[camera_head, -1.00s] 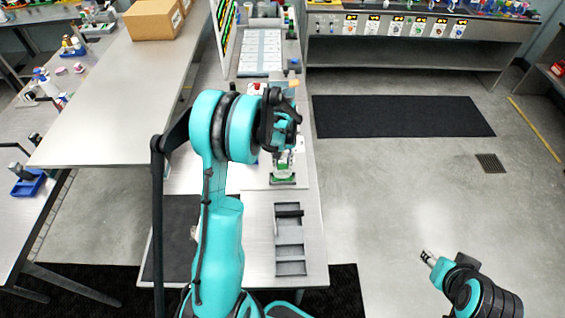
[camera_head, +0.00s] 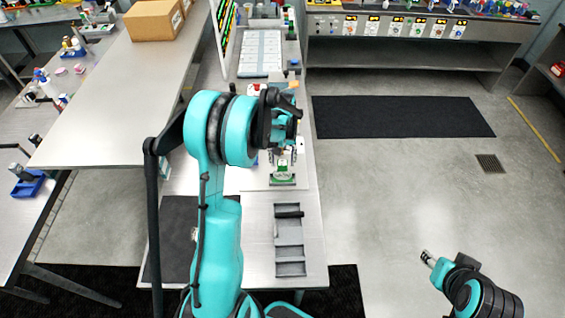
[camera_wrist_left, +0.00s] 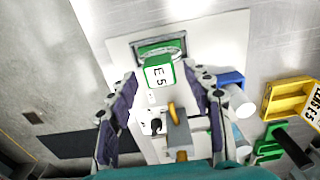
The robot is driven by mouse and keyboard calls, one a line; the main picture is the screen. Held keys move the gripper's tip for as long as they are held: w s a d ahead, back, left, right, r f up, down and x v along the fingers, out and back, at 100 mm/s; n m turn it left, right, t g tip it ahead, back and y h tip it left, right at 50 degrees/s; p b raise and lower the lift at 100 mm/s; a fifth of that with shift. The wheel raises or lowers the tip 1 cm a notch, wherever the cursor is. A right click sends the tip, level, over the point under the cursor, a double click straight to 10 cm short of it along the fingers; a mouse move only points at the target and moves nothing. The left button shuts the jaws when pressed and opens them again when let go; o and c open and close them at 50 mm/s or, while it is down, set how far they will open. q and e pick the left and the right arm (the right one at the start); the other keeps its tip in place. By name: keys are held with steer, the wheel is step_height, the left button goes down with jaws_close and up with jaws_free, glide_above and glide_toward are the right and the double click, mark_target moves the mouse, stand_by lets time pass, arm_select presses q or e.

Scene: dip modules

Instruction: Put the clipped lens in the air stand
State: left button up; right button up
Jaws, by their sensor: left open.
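My left gripper (camera_head: 281,152) is open above the white board (camera_head: 254,180) on the bench. The block is in front of a green-rimmed frame (camera_wrist_left: 122,53), which also shows in the head view (camera_head: 283,180). A grey part with an orange hook (camera_wrist_left: 173,112) lies between the fingers, nearer my wrist. I cannot tell which piece is the clipped lens or the air stand. My right gripper (camera_head: 428,258) hangs over the floor, too small to read.
A grey compartment tray (camera_head: 290,269) with a dark bar across it lies at the front of the bench. Yellow (camera_wrist_left: 286,98) and green (camera_wrist_left: 268,145) bins and a blue item (camera_wrist_left: 231,80) lie right of the gripper in the wrist view. A dark mat (camera_head: 172,235) lies left.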

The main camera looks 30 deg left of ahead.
arm_select(q)
step_height(320, 180, up, 10)
steer(key=f, duration=0.1)
steer(key=s+d+r+m+t, duration=0.3)
steer(key=s+d+r, duration=0.6)
steer(key=s+d+m+t, duration=0.3)
steer(key=s+d, duration=0.3)
steer(key=s, duration=0.4)
steer(key=shift+d+f+t+p, duration=0.25)
steer(key=shift+f+t+p, duration=0.15)
steer(key=shift+t, duration=0.2)
steer(key=shift+s, duration=0.15)
